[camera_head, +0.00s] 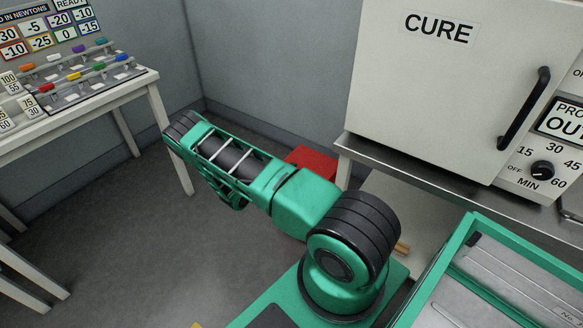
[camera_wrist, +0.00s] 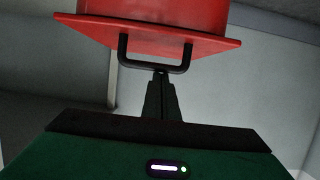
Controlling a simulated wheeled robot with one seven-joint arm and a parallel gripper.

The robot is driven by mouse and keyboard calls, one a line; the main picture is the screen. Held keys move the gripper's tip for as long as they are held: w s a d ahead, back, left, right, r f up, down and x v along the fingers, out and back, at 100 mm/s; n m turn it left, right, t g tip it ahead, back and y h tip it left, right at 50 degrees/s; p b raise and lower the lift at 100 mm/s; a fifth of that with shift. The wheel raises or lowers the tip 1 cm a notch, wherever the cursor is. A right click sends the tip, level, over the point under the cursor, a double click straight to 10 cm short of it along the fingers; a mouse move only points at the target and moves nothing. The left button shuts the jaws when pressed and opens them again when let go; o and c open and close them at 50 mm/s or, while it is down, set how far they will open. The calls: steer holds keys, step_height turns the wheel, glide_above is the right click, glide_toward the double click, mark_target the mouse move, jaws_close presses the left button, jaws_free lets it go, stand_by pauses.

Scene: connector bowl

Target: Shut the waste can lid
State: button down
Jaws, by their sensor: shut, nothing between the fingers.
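The red waste can (camera_head: 314,161) stands on the floor beside the oven bench in the head view, mostly hidden behind my arm. In the wrist view a red flat panel (camera_wrist: 100,31), which looks like the lid, fills the top, with a rounded red body (camera_wrist: 172,10) above it. A black U-shaped handle (camera_wrist: 124,52) sticks out from the panel's edge. My gripper (camera_wrist: 161,77) is shut and empty, its fingertips right at the handle's crossbar. I cannot tell whether they touch it. In the head view my gripper is hidden behind my arm. How far the lid stands open is unclear.
A white oven marked CURE (camera_head: 440,90) sits on a metal bench (camera_head: 395,160) to the right of the can. A table (camera_head: 100,105) with coloured clips stands at the left. Grey walls close off the back.

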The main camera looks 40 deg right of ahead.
steer(key=s+a+f, duration=0.1)
steer(key=a, duration=0.8)
steer(key=shift+s+f, duration=0.2)
steer(key=shift+s, duration=0.1)
steer(key=shift+a, duration=0.1)
steer(key=s+a+r+g+y, duration=0.1)
steer(key=s+r+g+y, duration=0.3)
steer(key=r, duration=1)
steer(key=s+r+g+y, duration=0.1)
steer(key=s+r+y, duration=0.35)
steer(key=r, duration=1.05)
steer(key=s+a+r+n+t+y, duration=0.1)
steer(key=s+a+r+n+y, duration=0.1)
steer(key=s, duration=0.6)
steer(key=s+a+r+n+y, duration=0.1)
steer(key=s+a+r+n, duration=0.3)
steer(key=s+a+r, duration=0.3)
steer(key=s+a+r+n+t+y, duration=0.1)
steer(key=s+a+r+n+y, duration=0.1)
steer(key=s+a+r, duration=0.3)
steer(key=shift+s+r+n+t+y, duration=0.35)
steer(key=shift+s+r+n, duration=0.5)
steer(key=shift+s, duration=0.95)
